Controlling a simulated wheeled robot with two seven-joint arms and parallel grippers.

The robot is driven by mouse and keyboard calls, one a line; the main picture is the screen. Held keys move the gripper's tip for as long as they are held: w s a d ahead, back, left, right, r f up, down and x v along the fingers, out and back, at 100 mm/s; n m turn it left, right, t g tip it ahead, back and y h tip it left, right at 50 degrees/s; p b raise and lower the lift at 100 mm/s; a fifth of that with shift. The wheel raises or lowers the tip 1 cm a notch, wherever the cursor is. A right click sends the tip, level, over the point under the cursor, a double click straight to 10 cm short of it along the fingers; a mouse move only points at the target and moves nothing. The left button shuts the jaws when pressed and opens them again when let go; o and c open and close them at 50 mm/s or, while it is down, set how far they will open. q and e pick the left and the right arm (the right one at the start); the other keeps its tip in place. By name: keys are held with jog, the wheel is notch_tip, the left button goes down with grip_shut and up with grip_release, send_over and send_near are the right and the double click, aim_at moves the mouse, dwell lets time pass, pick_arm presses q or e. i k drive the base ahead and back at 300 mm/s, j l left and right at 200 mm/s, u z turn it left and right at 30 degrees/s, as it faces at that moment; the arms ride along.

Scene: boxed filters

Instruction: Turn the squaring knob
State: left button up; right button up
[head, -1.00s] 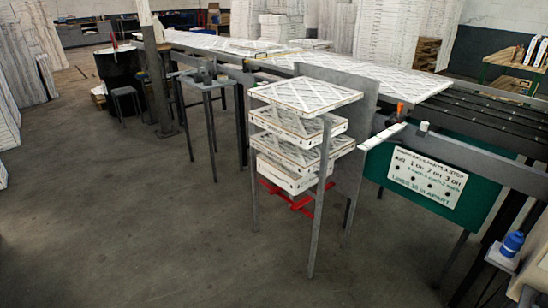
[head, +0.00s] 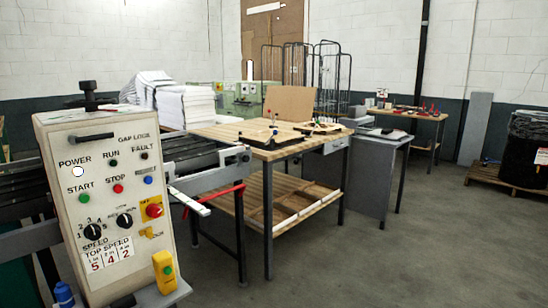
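A cream control panel (head: 105,205) stands at the left of the head view. A black knob (head: 88,88) on a short post rises from behind its top edge. Two black dials, one by the SPEED label (head: 93,232) and one to its right (head: 124,220), sit on the panel's lower half. I see no label reading squaring, so I cannot tell which of these is the squaring knob. Neither of my grippers shows in the head view.
A red switch (head: 154,210) and a yellow box (head: 165,271) are on or beside the panel. A wooden workbench (head: 262,146) with tools stands behind, right of it. A grey cabinet (head: 365,175) stands further right. Open floor (head: 410,260) lies at the front right.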

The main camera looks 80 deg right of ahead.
aim_at(245, 159)
jog(key=z, duration=2.5)
